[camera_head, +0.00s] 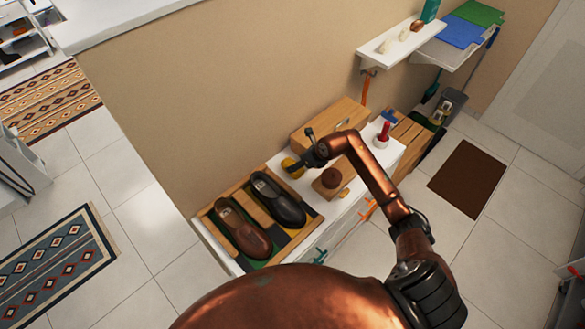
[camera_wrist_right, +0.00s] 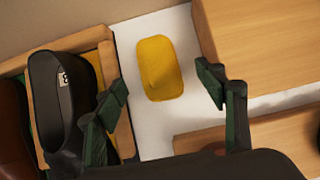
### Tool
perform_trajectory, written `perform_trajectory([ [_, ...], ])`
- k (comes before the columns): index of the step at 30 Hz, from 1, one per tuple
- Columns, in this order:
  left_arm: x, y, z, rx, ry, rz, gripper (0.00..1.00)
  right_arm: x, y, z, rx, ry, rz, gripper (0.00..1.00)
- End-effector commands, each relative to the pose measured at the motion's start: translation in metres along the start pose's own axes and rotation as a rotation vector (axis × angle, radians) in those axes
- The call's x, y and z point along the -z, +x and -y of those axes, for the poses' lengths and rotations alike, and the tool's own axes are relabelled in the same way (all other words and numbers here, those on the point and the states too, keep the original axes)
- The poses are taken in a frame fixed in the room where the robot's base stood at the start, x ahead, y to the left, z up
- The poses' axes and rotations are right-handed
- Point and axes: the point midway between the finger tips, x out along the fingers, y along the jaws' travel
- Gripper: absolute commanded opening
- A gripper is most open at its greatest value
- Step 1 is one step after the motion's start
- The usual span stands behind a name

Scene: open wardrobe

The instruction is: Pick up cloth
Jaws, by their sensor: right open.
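A yellow cloth (camera_wrist_right: 160,68) with rounded corners lies flat on the white bench top in the right wrist view. It also shows in the head view (camera_head: 290,166), partly hidden by my right gripper. My right gripper (camera_wrist_right: 162,90) is open and empty, with one dark green finger on each side of the cloth's near end in that view. In the head view, my right gripper (camera_head: 302,163) is over the bench beside the cloth. I cannot tell the exact height of the fingertips above it. My left gripper is not in view.
A black shoe (camera_head: 278,198) and a brown shoe (camera_head: 243,229) stand in a wooden tray left of the cloth. A wooden box (camera_head: 330,122) stands just behind it. A wooden block with a brown round item (camera_head: 330,177) is on the near right. A white shelf (camera_head: 384,49) hangs above.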

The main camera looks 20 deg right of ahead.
Motion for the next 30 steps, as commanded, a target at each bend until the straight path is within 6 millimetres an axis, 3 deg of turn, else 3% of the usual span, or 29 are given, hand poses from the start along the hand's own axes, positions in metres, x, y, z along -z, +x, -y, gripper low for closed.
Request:
perform_trajectory([
  [16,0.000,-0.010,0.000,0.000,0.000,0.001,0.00,0.003,0.067,-0.003,-0.004,0.003,0.000,0.65],
  [25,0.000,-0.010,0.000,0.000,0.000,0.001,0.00,0.004,0.072,-0.003,-0.003,0.002,-0.001,0.65],
  [30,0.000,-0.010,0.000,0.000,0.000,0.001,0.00,0.004,0.072,-0.003,-0.003,0.002,-0.001,0.54],
])
